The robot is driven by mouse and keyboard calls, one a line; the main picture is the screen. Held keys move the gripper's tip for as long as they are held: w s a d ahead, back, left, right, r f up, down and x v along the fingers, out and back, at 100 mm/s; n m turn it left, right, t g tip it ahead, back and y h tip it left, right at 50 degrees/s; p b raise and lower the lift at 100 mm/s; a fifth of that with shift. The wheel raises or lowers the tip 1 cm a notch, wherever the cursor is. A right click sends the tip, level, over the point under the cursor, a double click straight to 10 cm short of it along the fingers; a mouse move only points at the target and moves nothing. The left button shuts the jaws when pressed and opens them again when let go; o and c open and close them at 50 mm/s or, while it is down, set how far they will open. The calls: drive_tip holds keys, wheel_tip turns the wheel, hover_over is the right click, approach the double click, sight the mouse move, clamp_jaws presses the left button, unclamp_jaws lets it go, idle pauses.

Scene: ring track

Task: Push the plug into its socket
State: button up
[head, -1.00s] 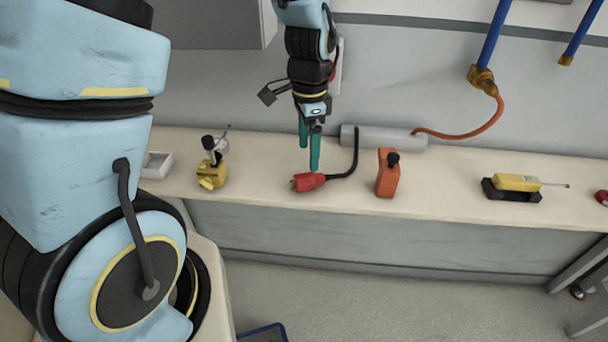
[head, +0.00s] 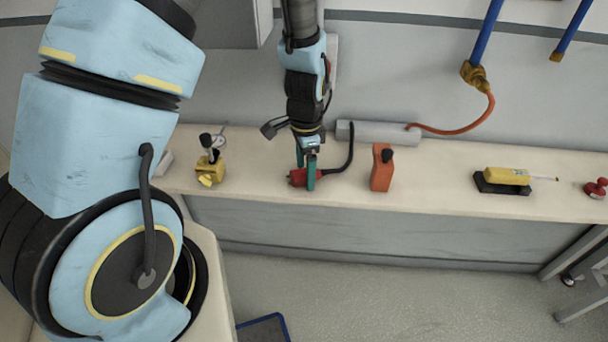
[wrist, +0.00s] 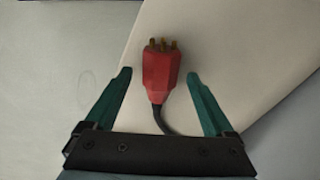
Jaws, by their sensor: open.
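The red plug (head: 298,177) lies on the bench top with its black cord running right and up to a grey box (head: 380,133). In the wrist view the plug (wrist: 161,70) shows several brass pins pointing away from my gripper. My gripper (head: 306,178) is down at the plug in the head view. In the wrist view the green fingers of my gripper (wrist: 159,75) are open, one on each side of the plug, with a gap on both sides. I cannot make out a socket for certain in either view.
An orange block with a black knob (head: 382,168) stands right of the plug. A yellow device (head: 210,168) stands to the left. A yellow tool on a black stand (head: 504,181) sits further right. The bench's front edge is close to the plug.

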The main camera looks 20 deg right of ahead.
clamp_jaws()
idle(0.6)
